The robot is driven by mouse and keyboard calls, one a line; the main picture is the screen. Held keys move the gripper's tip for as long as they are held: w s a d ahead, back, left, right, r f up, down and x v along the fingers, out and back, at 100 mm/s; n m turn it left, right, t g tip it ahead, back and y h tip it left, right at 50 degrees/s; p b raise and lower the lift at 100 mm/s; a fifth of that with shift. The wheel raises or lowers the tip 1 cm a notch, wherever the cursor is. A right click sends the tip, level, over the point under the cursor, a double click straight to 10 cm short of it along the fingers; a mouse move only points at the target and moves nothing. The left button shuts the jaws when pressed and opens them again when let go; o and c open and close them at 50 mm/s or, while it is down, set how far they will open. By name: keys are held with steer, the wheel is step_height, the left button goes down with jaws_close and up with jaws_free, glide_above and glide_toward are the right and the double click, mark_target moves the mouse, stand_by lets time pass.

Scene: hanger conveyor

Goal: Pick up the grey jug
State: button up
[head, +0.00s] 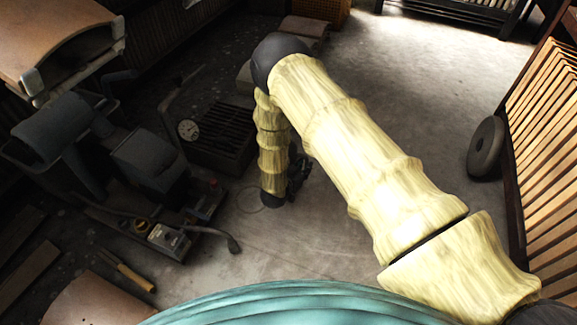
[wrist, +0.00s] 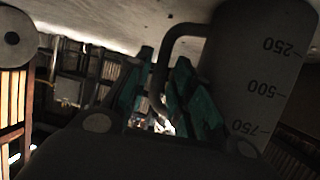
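The grey jug (wrist: 258,75) fills the right of the wrist view. It has dark volume marks 250, 500 and 750, and its looped handle (wrist: 165,48) is on its left side. My gripper (wrist: 164,60) is open, with a green-padded finger on each side of the handle and a visible gap between the fingers. The handle passes between them; I cannot tell whether either finger touches it. In the head view my gripper (head: 297,172) is a small dark shape low beside my arm, and I cannot make out the jug there.
A dark machine with a dial (head: 188,130) stands left of my arm. A slatted wooden rack (head: 545,130) and a dark round disc (head: 486,147) are on the right. A yellow-handled tool (head: 128,272) lies at lower left. Pale floor (head: 420,90) beyond my arm is clear.

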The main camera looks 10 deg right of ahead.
mark_target(306, 164)
steer(key=b+x, duration=0.1)
steer(key=x, duration=0.2)
steer(key=shift+w+f+b, duration=0.1)
steer(key=shift+f+b, duration=0.05)
steer(key=shift+b, duration=0.25)
jaws_close()
